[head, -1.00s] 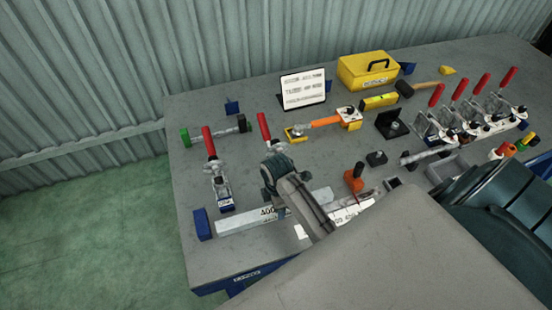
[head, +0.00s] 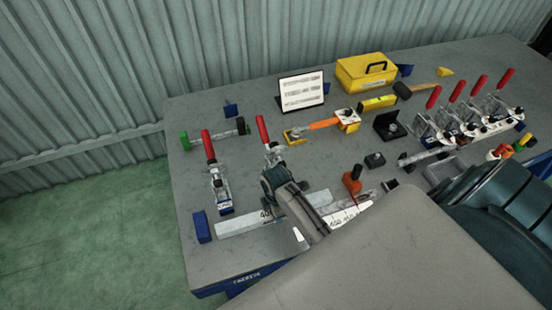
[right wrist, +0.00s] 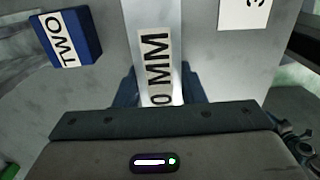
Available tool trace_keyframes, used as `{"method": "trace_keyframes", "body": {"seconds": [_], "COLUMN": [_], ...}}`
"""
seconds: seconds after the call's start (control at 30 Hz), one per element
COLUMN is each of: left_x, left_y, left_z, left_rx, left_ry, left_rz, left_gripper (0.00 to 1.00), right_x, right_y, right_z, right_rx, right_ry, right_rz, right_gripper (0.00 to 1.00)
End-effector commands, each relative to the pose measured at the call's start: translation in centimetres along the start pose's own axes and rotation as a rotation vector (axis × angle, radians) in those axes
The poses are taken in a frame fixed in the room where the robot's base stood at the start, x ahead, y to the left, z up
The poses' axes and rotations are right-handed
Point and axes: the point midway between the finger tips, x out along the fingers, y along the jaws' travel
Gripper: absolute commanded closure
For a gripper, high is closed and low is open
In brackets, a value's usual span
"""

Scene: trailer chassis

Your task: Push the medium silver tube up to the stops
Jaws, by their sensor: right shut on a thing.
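The medium silver tube (head: 240,226) lies on the bench with a white label. Its label ending in "0 MM" shows in the right wrist view (right wrist: 158,60). A blue block (head: 202,226), seemingly a stop, stands just past the tube's left end, with a narrow gap visible. My right gripper (head: 282,208) is over the tube's middle and hides part of it and the label. In the right wrist view its dark fingers (right wrist: 157,92) flank the tube, shut on it. My left gripper is not in view.
A red-handled clamp (head: 214,170) stands behind the tube's left end, and another (head: 268,142) is close behind my gripper. A blue block marked "TWO" (right wrist: 70,40) is beside the tube. An orange block (head: 352,182) and white labelled pieces (head: 345,217) lie to the right.

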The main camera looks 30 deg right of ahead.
Motion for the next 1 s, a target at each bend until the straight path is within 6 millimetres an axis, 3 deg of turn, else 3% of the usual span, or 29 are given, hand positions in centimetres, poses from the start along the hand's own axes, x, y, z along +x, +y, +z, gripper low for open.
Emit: {"method": "trace_keyframes", "body": {"seconds": [1.0], "left_x": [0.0], "left_y": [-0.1], "left_z": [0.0], "left_rx": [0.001], "left_ry": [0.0], "left_rz": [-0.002], "left_gripper": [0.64], "right_x": [-0.1], "right_y": [0.0], "right_z": [-1.4], "right_rx": [-0.001], "right_ry": [0.001], "right_rz": [0.001], "right_gripper": [1.0]}}
